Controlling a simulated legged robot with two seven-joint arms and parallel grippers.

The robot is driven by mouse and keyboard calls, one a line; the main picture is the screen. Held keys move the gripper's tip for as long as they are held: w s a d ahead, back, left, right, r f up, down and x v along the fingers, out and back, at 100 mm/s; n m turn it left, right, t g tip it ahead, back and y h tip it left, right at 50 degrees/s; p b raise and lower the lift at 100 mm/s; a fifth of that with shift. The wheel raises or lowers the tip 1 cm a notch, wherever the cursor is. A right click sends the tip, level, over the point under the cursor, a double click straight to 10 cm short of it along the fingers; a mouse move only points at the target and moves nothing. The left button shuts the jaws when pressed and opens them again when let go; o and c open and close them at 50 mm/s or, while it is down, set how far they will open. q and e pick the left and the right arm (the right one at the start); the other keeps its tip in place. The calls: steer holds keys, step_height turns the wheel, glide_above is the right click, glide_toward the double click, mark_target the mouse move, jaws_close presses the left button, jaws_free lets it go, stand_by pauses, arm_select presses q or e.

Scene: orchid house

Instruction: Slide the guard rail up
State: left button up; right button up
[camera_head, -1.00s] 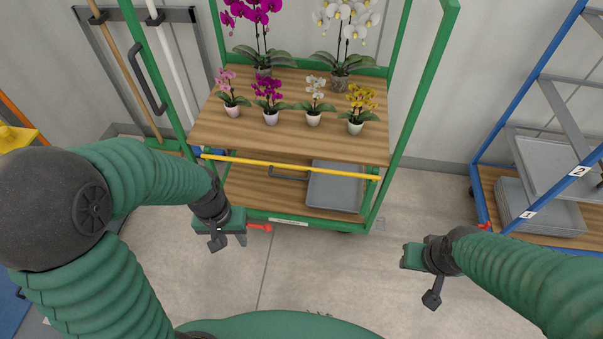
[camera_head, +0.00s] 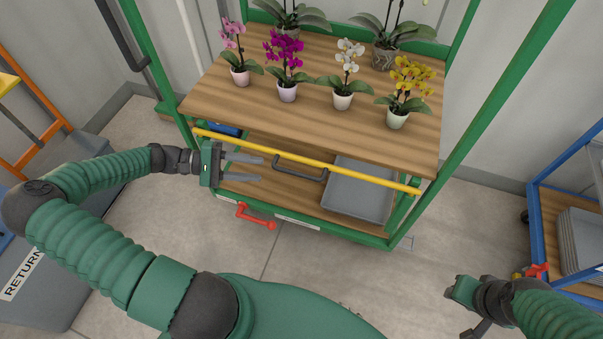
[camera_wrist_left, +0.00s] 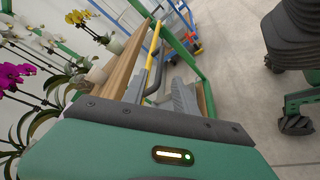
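The guard rail is a yellow bar (camera_head: 310,160) across the front of the green cart, just below the upper wooden shelf's front edge. A dark grey handle (camera_head: 300,168) hangs on it near its middle. My left gripper (camera_head: 262,168) is open, its two grey fingers pointing right toward the handle, left of it and apart from it. In the left wrist view, the yellow rail (camera_wrist_left: 154,50) and dark handle (camera_wrist_left: 157,80) show beyond the fingers (camera_wrist_left: 158,98). My right gripper (camera_head: 455,290) is at the lower right, away from the cart; its finger opening is unclear.
The upper shelf (camera_head: 225,100) bears several potted orchids. A grey tray (camera_head: 358,193) lies on the lower shelf. A red lever (camera_head: 256,217) sticks out at the cart's lower front. A blue rack (camera_head: 545,215) stands at the right. Floor between is clear.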

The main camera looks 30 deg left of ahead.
mark_target(298, 175)
arm_select(q)
steer(key=b+x, duration=0.1)
steer(key=x, duration=0.6)
steer(key=b+x, duration=0.1)
steer(key=x, duration=0.3)
steer(key=shift+w+d+f+b, duration=0.15)
steer(key=shift+w+f+b, duration=0.15)
steer(key=shift+f, duration=0.1)
steer(key=shift+w+d, duration=0.25)
steer(key=shift+d, duration=0.1)
jaws_close()
steer(key=shift+s+f, duration=0.1)
steer(key=shift+s, duration=0.05)
